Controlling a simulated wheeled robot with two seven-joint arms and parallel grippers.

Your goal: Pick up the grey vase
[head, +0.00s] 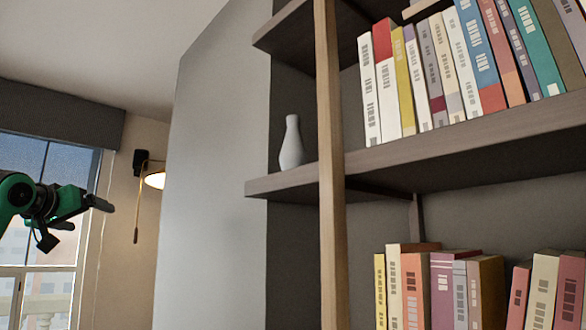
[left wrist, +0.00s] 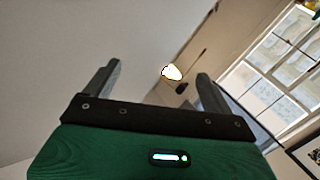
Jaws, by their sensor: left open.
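The grey vase (head: 291,145) stands upright on the left end of the middle shelf (head: 283,183) in the head view, just left of a vertical wooden post. My left gripper (head: 108,205) is at the far left of the head view, well apart from the vase and lower than it. In the left wrist view the two fingers of my left gripper (left wrist: 158,82) are spread wide with nothing between them. The vase is not in the left wrist view. My right gripper is in neither view.
The wooden post (head: 330,165) rises right beside the vase. Books (head: 465,65) fill the shelf to its right, and more books (head: 440,285) stand below. A wall lamp (head: 155,179) hangs near the window (head: 45,240). Space between my left gripper and the shelf looks free.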

